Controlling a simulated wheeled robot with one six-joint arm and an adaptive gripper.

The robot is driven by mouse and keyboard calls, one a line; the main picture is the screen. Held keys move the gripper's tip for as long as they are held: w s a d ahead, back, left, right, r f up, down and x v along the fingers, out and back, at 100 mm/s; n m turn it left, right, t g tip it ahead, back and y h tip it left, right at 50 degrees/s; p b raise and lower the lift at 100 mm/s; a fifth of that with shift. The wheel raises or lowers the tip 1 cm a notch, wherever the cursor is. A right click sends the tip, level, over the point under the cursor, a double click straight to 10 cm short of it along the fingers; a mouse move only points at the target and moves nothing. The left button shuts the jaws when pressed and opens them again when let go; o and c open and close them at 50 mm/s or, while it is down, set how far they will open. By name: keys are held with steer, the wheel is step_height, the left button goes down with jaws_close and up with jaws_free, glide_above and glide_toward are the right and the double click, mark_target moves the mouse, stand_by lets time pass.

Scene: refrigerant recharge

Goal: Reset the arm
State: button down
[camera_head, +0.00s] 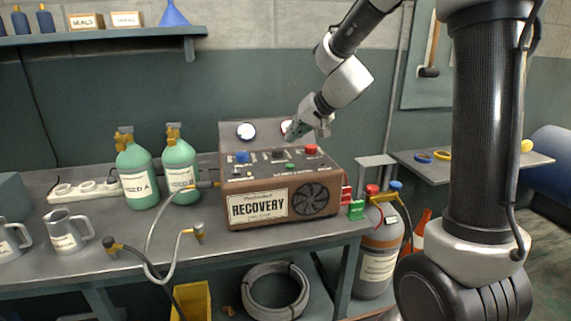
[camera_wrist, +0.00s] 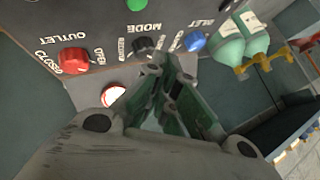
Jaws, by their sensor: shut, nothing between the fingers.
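My gripper (camera_head: 296,133) is just above the back of the recovery machine's top panel, in front of one of its round gauges. In the wrist view my gripper (camera_wrist: 172,72) is shut and empty, its fingers over the panel near the black MODE knob (camera_wrist: 146,47). The recovery machine (camera_head: 325,199) is a brown box on the bench, with a blue knob (camera_head: 242,157) and a red knob (camera_head: 311,149) on top. The red knob also shows beside the OUTLET label in the wrist view (camera_wrist: 74,59). I cannot tell whether the fingertips touch the panel.
Two green bottles (camera_head: 138,176) (camera_head: 181,168) stand left of the machine. A hose (camera_head: 157,230) lies on the bench (camera_head: 110,258) near its front edge. Metal jugs (camera_head: 66,235) are at far left. A grey tank (camera_head: 378,262) stands right of the bench. The air above the bottles is clear.

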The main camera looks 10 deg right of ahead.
steer(key=s+f+g, duration=0.1)
steer(key=s, duration=0.1)
steer(key=s+f+g, duration=0.1)
steer(key=s, duration=0.1)
steer(key=s+d+f, duration=0.1)
steer(key=s, duration=0.1)
steer(key=shift+f+g, duration=0.25)
steer(key=shift+g, duration=0.15)
steer(key=s+d+r+h, duration=0.1)
steer(key=s+d, duration=0.3)
steer(key=s, duration=0.5)
steer(key=s+d+r+n+h, duration=0.1)
steer(key=s+d+r+h, duration=0.1)
steer(key=s, duration=0.8)
steer(key=s+d+r+n+h, duration=0.1)
steer(key=s+d+r+h, duration=0.1)
steer(key=s+d, duration=0.5)
steer(key=s+r, duration=0.1)
steer(key=s, duration=0.1)
steer(key=shift+s+r, duration=0.3)
steer(key=shift+r, duration=0.1)
steer(key=c, duration=2.2)
jaws_free()
